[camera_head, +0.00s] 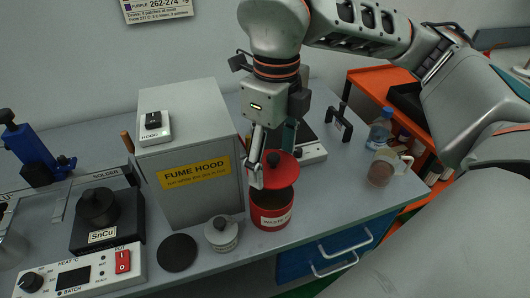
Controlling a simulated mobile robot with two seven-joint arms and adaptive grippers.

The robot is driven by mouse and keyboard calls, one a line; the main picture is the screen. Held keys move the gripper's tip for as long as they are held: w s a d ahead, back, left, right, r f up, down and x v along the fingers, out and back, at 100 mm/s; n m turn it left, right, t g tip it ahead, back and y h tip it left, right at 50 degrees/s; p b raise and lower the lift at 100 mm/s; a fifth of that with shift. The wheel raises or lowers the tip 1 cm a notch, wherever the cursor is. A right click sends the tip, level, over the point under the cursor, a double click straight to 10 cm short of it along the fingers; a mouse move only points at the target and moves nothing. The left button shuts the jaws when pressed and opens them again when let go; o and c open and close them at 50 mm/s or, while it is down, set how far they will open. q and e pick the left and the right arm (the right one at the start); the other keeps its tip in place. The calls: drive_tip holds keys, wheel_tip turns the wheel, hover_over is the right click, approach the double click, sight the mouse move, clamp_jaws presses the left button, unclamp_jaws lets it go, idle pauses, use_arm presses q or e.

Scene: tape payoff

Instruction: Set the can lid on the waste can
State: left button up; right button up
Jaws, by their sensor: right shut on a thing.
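The red waste can (270,222) stands upright near the bench's front edge, its dark open mouth partly showing. The red can lid (285,172), a disc with a black knob, is just above the can and looks tilted, covering part of the far rim from view. My right gripper (267,166) reaches down from above and is shut on the lid at its knob; the exact finger contact is small and partly hidden. Whether the lid touches the rim, I cannot tell. My left gripper is not in view.
The grey fume hood box (190,195) stands close left of the can. A mug (381,171) and bottle (379,133) are at right. Bench between can and mug is clear.

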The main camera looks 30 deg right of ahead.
sight(272, 167)
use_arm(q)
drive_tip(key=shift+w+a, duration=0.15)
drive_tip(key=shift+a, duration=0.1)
use_arm(e)
drive_tip(key=shift+a+f, duration=0.1)
drive_tip(key=shift+f+b, duration=0.75)
drive_tip(key=shift+f, duration=0.35)
drive_tip(key=shift+f+b, duration=0.6)
drive_tip(key=shift+f, duration=0.3)
drive_tip(key=shift+f+b, duration=0.5)
drive_tip(key=shift+f, duration=0.55)
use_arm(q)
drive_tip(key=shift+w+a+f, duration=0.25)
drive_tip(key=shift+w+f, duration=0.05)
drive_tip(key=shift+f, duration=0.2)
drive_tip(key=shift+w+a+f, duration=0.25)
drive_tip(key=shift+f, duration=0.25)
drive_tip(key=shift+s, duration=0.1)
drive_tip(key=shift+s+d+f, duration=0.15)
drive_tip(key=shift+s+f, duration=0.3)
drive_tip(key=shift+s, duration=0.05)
use_arm(e)
drive_tip(key=shift+f, duration=0.1)
